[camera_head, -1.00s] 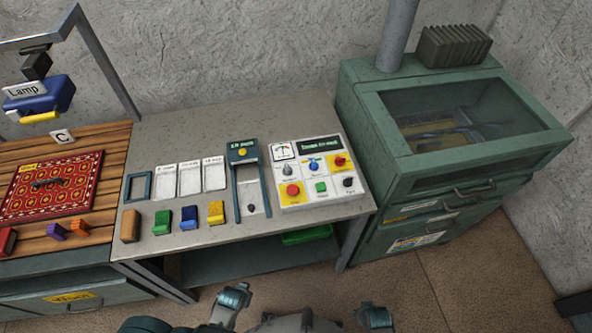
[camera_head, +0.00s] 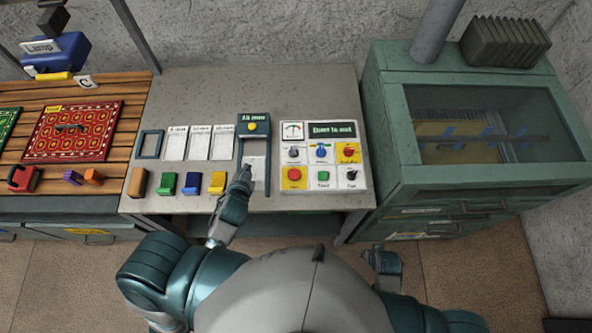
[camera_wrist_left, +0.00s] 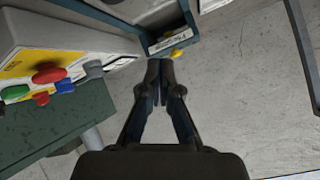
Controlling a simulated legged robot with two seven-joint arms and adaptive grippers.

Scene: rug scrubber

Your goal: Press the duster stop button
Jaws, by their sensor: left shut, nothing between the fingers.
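The white control panel (camera_head: 282,158) lies on the grey bench, right of my left gripper. Its lower left has a round red button (camera_head: 294,175) on a yellow square, beside a green button (camera_head: 323,176). The panel's small labels are unreadable, so I cannot confirm which control is the duster stop. My left gripper (camera_head: 243,174) is shut and empty, over the blue-framed slot unit left of the panel, apart from the red button. In the left wrist view the closed fingertips (camera_wrist_left: 160,68) are clear of the panel; the red button (camera_wrist_left: 48,73) shows at left. My right gripper (camera_head: 386,260) is low, in front of the bench.
The slot unit (camera_head: 240,133) has a yellow button on top. Several coloured blocks (camera_head: 192,183) line the bench's front edge. A green glass-topped cabinet (camera_head: 395,165) stands right of the bench. A red patterned rug (camera_head: 72,131) lies on slats at left.

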